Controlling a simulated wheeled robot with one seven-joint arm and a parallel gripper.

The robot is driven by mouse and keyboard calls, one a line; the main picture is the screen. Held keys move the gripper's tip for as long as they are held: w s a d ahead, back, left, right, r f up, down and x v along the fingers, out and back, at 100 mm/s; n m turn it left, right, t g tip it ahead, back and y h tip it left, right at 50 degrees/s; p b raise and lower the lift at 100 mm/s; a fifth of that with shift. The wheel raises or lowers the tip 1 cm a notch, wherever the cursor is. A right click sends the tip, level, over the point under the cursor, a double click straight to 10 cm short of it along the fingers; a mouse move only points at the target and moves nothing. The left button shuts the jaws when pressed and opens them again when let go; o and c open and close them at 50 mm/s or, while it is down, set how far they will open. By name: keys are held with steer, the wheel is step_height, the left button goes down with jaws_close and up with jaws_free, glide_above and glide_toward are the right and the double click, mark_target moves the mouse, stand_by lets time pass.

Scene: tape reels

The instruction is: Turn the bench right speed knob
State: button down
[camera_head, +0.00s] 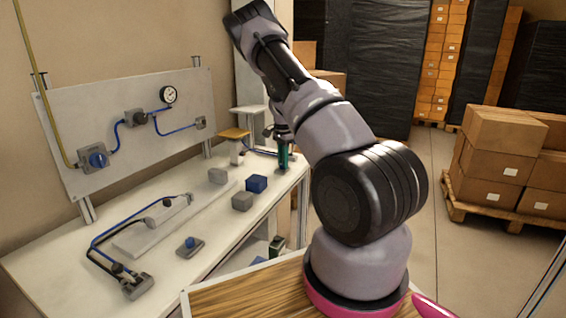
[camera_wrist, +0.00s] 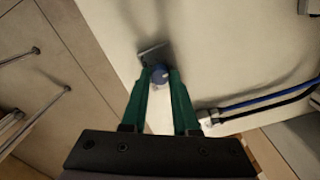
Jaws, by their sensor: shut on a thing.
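In the wrist view, a round blue knob (camera_wrist: 160,74) sits on a small grey plate (camera_wrist: 152,52) on the pale bench top. My gripper (camera_wrist: 160,84) points at the bench, with one green finger on each side of the knob. It is shut on the knob, and the fingers hide its sides. In the head view, my gripper (camera_head: 283,158) is at the far right end of the white bench (camera_head: 120,225). The knob between its fingers is not clearly visible there. Another blue knob on a grey plate (camera_head: 190,243) stands near the bench's front edge.
Blue and black tubes (camera_wrist: 265,100) run close to the right finger. Grey and blue blocks (camera_head: 256,183) and a tubed fitting (camera_head: 136,285) lie on the bench. An upright panel (camera_head: 150,165) with a gauge stands behind. Boxes on a pallet (camera_head: 490,165) are at right.

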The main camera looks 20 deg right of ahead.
steer(key=n, duration=1.1)
steer(key=shift+n, duration=0.3)
steer(key=shift+a+n, duration=0.1)
steer(key=shift+n, duration=1.9)
steer(key=c, duration=0.7)
jaws_free()
